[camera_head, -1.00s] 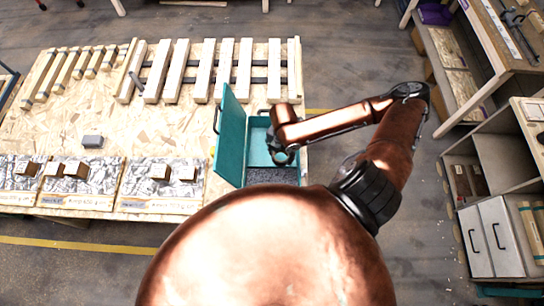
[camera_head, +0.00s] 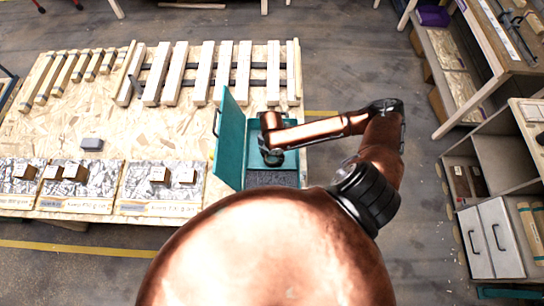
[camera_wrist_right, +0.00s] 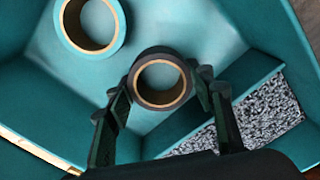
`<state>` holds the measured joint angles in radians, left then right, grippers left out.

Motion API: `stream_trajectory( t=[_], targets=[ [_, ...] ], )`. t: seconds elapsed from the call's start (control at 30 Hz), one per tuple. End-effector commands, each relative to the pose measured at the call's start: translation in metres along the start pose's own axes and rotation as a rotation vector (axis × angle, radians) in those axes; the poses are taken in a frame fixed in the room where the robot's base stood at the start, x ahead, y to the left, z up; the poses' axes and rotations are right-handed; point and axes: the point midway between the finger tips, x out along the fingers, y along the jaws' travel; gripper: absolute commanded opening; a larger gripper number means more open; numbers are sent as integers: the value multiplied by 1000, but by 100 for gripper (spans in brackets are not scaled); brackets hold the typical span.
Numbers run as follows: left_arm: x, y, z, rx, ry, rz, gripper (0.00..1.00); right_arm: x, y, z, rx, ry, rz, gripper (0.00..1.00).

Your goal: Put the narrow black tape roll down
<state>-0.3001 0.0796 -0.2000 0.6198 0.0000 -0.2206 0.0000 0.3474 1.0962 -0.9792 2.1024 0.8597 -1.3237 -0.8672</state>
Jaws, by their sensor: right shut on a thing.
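The narrow black tape roll (camera_wrist_right: 160,53) is held between the fingers of my right gripper (camera_wrist_right: 163,88), its round opening with a brown cardboard core facing the wrist camera. In the head view my right gripper (camera_head: 272,157) is over the open teal toolbox (camera_head: 254,133), inside its outline. The roll cannot be told apart from the dark gripper there. I cannot tell whether the roll touches the toolbox floor. My left gripper is not in view.
A teal tape roll (camera_wrist_right: 96,53) lies in the toolbox near the black one. A grey speckled strip (camera_wrist_right: 262,118) fills a side compartment. The raised lid (camera_head: 231,138) stands on the left. The wooden table (camera_head: 140,135) left of it is largely clear.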

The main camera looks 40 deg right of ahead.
Motion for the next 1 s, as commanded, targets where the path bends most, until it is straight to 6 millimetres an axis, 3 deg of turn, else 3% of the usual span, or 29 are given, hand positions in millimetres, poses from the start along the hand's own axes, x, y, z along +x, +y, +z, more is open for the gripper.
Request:
stream_trajectory(
  t=[0.1,0.13,0.37,0.73,0.87,1.0],
  targets=[
    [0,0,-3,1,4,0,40,2,0,0,0,0,0,25],
    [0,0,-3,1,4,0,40,3,0,0,0,0,0,50],
    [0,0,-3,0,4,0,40,2,0,0,0,0,0,66],
    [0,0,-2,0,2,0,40,-2,0,0,0,-1,0,66],
    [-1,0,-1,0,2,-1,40,-20,1,0,-1,-1,3,66],
    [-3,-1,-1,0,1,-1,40,-50,1,1,-1,-1,4,66]
  ],
)
